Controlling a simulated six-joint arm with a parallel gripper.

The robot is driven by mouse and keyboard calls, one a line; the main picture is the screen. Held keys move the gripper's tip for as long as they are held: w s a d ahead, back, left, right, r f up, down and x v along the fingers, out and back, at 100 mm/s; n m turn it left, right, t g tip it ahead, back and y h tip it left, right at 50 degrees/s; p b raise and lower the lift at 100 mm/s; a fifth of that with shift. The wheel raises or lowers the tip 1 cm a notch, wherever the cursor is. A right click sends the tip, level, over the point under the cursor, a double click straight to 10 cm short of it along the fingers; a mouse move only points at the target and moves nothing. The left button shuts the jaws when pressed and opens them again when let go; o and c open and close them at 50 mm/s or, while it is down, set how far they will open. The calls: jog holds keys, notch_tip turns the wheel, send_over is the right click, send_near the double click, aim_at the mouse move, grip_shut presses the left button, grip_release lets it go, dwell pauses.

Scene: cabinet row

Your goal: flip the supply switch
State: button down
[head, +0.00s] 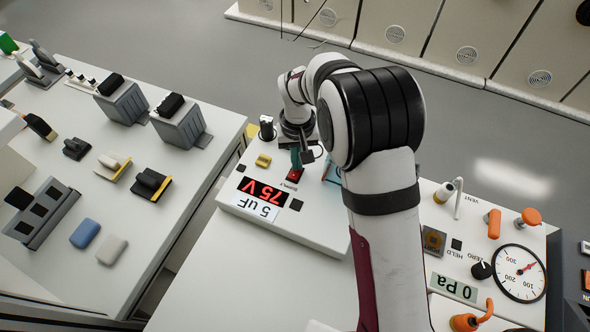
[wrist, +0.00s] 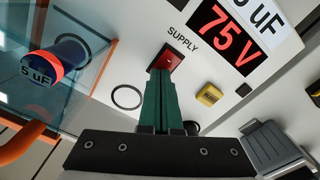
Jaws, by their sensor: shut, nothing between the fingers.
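The supply switch (wrist: 174,58) is a red rocker in a dark frame, beside the printed word SUPPLY in the wrist view. In the head view the red switch (head: 295,175) sits on the white panel below my gripper. My gripper (head: 296,160) has green fingers, shut with nothing between them. In the wrist view the fingertips (wrist: 162,74) overlap the lower edge of the switch. I cannot tell whether they touch it. The fingers hide part of the switch frame.
A red 75 V display (head: 263,191) and a 5 uF label (head: 255,207) are next to the switch. A yellow button (wrist: 209,94) is close by. A blue cylinder with an orange band (wrist: 58,63) stands behind clear panes. A pressure gauge (head: 519,273) is at right.

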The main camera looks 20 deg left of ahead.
notch_tip(320, 180, up, 7)
jog(key=shift+f, duration=0.2)
dwell(0.5)
jog(key=s+d+r+m, duration=0.4)
jog(key=d+r, duration=0.3)
jog(key=d, duration=0.4)
jog(key=s+d+r+m+y, duration=0.1)
jog(key=s+d+m, duration=0.2)
jog(key=s+d, duration=0.3)
jog(key=s+d+r+m, duration=0.1)
jog(key=s+d+m, duration=0.3)
jog(key=s, duration=0.9)
jog(key=d, duration=0.2)
jog(key=shift+d+m+y, duration=0.3)
jog(key=shift+y, duration=0.1)
